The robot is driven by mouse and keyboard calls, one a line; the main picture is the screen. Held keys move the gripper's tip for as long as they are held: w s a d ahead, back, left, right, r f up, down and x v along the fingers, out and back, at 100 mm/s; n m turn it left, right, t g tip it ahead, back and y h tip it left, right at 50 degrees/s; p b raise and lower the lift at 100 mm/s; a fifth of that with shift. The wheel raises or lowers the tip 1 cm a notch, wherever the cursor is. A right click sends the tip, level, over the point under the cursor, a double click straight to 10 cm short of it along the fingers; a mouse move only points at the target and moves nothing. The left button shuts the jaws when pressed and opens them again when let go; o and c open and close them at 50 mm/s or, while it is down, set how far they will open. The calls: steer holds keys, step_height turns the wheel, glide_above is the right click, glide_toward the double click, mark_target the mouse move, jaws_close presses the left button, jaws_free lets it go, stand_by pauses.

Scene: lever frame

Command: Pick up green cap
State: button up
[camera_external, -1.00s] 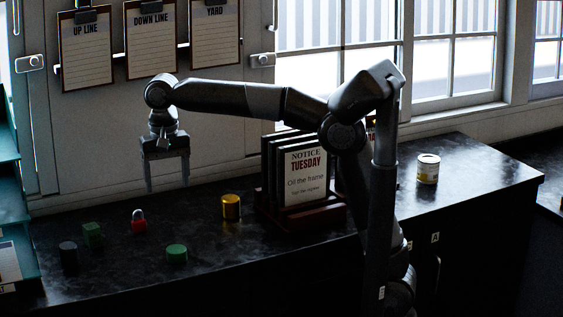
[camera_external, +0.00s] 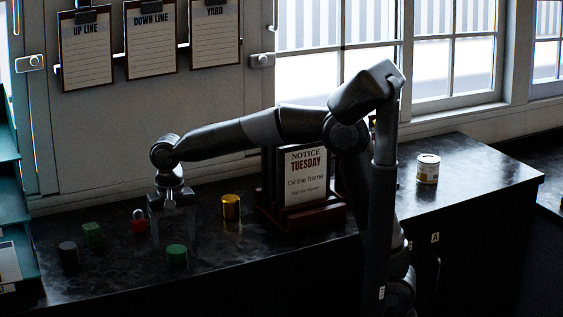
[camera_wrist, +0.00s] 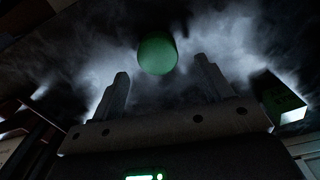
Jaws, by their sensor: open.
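The green cap (camera_external: 177,254) is a short round piece standing on the dark counter near its front edge. It also shows in the wrist view (camera_wrist: 158,53), just beyond my fingertips and in line with the gap between them. My gripper (camera_external: 174,240) points down, low over the counter beside the cap, and its fingers are faint against the dark surface. In the wrist view my gripper (camera_wrist: 162,68) has its two fingers wide apart with nothing held between them. I cannot tell the exact height of the fingertips above the counter.
A red padlock (camera_external: 139,226) and a green cube (camera_external: 93,235) are left of my gripper, with a dark cylinder (camera_external: 68,254) farther left. A gold tin (camera_external: 230,207) and a notice rack (camera_external: 325,214) stand to the right. The counter (camera_external: 240,255) right of the cap is clear.

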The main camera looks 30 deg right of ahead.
mark_target(172, 251)
step_height(172, 251, down, 3)
steer(key=shift+s+f, duration=0.1)
steer(key=c, duration=1)
